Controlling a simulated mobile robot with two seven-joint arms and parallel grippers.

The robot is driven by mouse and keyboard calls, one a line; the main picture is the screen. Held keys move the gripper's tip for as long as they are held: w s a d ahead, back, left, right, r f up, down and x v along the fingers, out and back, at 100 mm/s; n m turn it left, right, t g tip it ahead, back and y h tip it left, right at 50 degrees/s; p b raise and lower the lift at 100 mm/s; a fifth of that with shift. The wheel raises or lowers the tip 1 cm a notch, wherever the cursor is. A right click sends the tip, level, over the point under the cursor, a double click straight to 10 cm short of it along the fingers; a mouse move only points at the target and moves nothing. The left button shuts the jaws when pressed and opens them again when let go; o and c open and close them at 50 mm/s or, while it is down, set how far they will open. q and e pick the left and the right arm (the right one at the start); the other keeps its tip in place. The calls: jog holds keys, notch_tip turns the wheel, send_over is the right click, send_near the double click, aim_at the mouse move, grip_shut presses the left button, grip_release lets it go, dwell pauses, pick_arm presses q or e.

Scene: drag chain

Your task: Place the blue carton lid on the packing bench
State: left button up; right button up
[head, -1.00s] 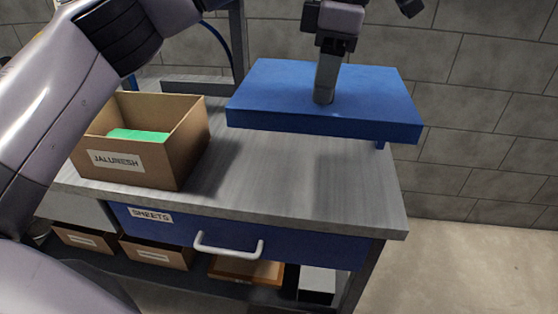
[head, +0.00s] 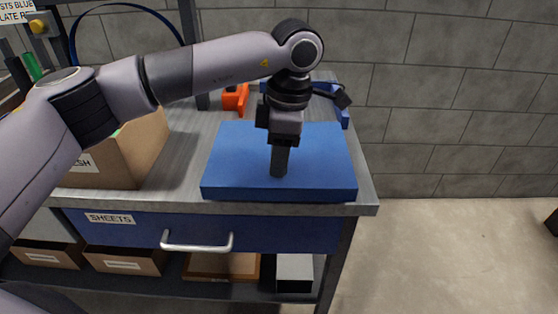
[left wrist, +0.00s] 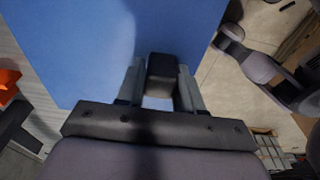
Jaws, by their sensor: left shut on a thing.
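The blue carton lid (head: 235,160) is a flat, wide slab, level over the right part of the packing bench (head: 186,160), near its front edge. I cannot tell whether its underside touches the bench top. My left gripper (head: 279,172) points straight down onto the middle of the lid. In the left wrist view its fingers (left wrist: 161,90) are closed around a dark knob (left wrist: 161,75) on the lid, and the blue face (left wrist: 75,45) fills the upper left. My right gripper is not in view.
An open cardboard box (head: 140,150) stands left of the lid. Orange (head: 235,98) and blue (head: 345,115) items lie behind it. A drawer (head: 270,235) marked SHEETS is below, above a shelf with boxes (head: 125,260). A grey block wall (head: 440,110) stands behind.

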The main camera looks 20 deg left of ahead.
pick_arm(q)
jog(key=shift+f, duration=0.7)
jog(key=shift+f, duration=0.15)
jog(key=o, duration=1.1)
jog(key=shift+r, duration=0.25)
jog(key=r, duration=0.4)
jog(key=d+r, duration=0.1)
jog(key=r, duration=0.3)
jog(key=r+p, duration=0.1)
jog(key=r, duration=0.2)
jog(key=shift+w+d+r, duration=0.2)
jog(key=shift+r, duration=0.2)
